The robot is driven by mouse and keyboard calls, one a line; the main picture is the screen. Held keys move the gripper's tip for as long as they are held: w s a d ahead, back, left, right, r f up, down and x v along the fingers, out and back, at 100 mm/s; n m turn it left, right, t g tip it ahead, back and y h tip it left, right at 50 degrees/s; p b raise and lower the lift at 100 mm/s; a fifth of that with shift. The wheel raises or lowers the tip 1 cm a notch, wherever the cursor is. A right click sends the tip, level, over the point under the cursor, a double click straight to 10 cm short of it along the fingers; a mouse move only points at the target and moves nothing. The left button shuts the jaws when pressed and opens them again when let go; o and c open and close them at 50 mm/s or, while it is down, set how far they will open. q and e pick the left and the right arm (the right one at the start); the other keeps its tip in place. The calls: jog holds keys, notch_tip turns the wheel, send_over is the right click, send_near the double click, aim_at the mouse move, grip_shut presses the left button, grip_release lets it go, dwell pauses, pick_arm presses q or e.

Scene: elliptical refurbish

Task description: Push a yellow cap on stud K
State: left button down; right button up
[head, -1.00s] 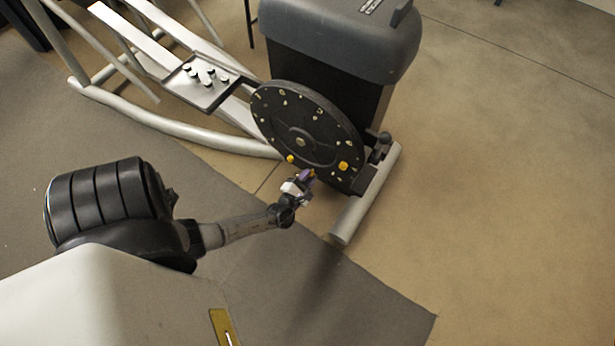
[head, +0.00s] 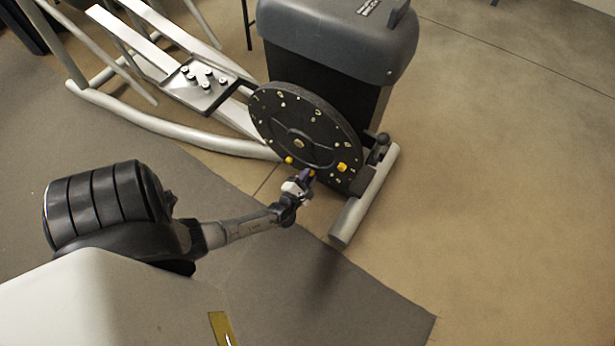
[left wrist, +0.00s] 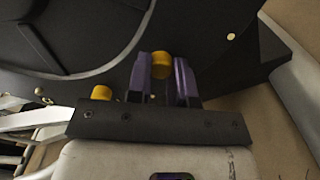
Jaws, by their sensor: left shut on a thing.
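The black disc (head: 275,125) stands upright with small pale studs around its rim. My left gripper (head: 308,175) is at the disc's lower edge, its purple fingers shut on a yellow cap (left wrist: 161,65). The held cap is against or very close to the disc face; I cannot tell if it sits on a stud. One yellow cap (head: 289,160) is on the rim left of the gripper and also shows in the left wrist view (left wrist: 101,92). Another yellow cap (head: 342,167) is on the rim to the right. Stud K cannot be picked out by any letter. My right gripper is out of view.
A dark tray (head: 222,101) with several small pieces rests on the machine's rails behind the disc. The grey machine housing (head: 335,40) rises behind the disc. A silver foot tube (head: 365,200) lies to the right of the gripper. The floor in front is clear.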

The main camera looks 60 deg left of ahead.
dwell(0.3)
pick_arm(q)
jog(key=c, duration=1.4)
grip_release()
jog(key=o, duration=0.5)
jog(key=shift+w+a, duration=0.1)
jog(key=shift+w, duration=0.05)
jog(key=shift+c, duration=0.2)
jog(key=p+v, duration=0.5)
jog(key=v, duration=0.9)
